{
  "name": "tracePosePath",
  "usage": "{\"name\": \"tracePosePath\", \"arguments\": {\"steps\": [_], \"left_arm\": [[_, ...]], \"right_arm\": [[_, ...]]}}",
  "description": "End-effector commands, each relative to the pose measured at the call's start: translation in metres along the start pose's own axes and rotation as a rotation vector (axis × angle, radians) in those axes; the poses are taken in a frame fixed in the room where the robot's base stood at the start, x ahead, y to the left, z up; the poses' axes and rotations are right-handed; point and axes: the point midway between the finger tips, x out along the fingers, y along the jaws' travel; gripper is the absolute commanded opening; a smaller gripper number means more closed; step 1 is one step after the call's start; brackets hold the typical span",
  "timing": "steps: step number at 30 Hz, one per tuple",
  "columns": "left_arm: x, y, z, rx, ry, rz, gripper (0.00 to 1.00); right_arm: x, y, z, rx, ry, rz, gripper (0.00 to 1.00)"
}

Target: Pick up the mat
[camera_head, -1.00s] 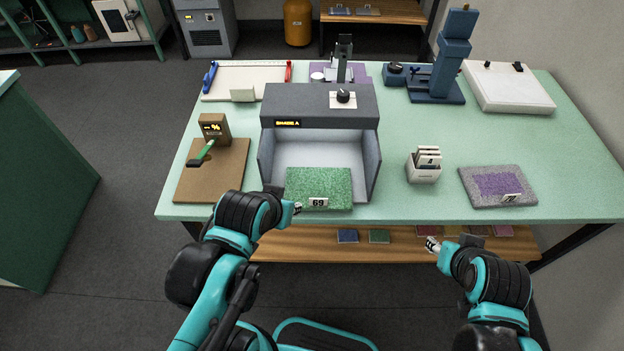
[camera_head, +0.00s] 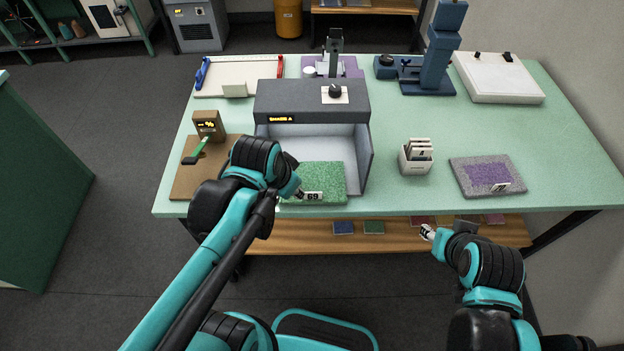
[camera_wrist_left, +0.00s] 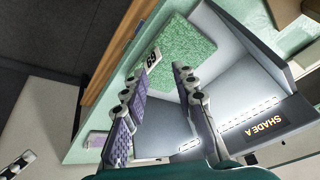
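A green mat (camera_head: 325,177) with a white tag reading 69 lies at the open front of the grey booth marked SHADE A (camera_head: 312,100). It also shows in the left wrist view (camera_wrist_left: 185,50), beyond my fingers. My left gripper (camera_head: 294,195) is at the mat's front left corner; the arm partly hides that side. In the left wrist view my left gripper (camera_wrist_left: 157,72) is open, its two fingers apart with nothing held between them. A grey mat with a purple middle (camera_head: 488,175) lies at the table's right. My right gripper (camera_head: 428,232) is in front of the table edge, too small to read.
A brown board (camera_head: 190,180) with a small display block (camera_head: 208,124) lies left of the booth. A white card holder (camera_head: 416,158) stands between booth and grey mat. A blue stand (camera_head: 440,60) and white box (camera_head: 497,77) are behind. The lower wooden shelf (camera_head: 300,238) holds small samples.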

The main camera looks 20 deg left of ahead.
Motion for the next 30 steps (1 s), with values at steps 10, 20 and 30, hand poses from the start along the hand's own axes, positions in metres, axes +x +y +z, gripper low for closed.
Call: {"name": "tracePosePath", "arguments": {"steps": [10,20,30], "left_arm": [[0.041,0.0,-0.049,0.635,-0.176,0.256,0.28],[0.071,0.006,-0.05,0.813,-0.196,0.349,0.28],[0.115,0.015,-0.033,0.81,-0.195,0.346,0.28]], "right_arm": [[-0.024,0.0,-0.017,0.0,0.0,0.0,0.4],[-0.023,0.0,-0.016,0.0,0.0,0.0,0.4],[-0.006,0.0,-0.004,0.0,0.0,0.0,0.4]]}}
